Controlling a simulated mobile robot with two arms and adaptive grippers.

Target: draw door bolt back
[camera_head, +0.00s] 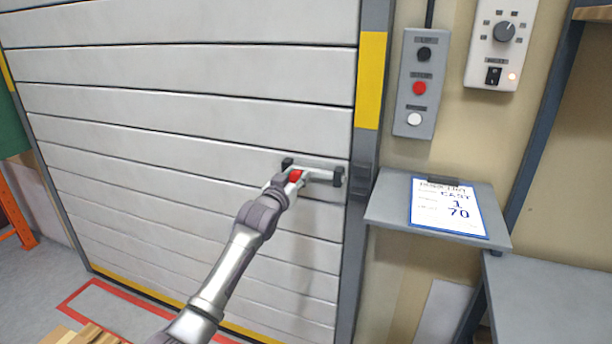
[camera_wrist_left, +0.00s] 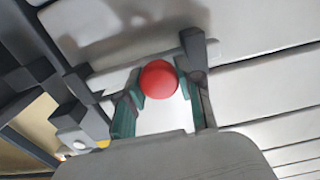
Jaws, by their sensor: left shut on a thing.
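The door bolt (camera_head: 321,174) is a pale horizontal bar with dark brackets at both ends, near the right edge of the grey slatted door (camera_head: 190,120). Its red knob (camera_head: 296,176) is at the bar's left part. My left gripper (camera_head: 290,181) is at the knob, its arm coming up from below. In the left wrist view the red knob (camera_wrist_left: 159,79) sits between the two green-padded fingers of the left gripper (camera_wrist_left: 162,92), which is shut on it. The bar's far end is partly hidden in that view. My right gripper is not in view.
Right of the door is a control box (camera_head: 418,85) with black, red and white buttons. Below it, a grey shelf (camera_head: 388,205) holds a clipboard (camera_head: 448,208) and juts out from the wall. A grey worktop (camera_head: 555,300) stands at lower right.

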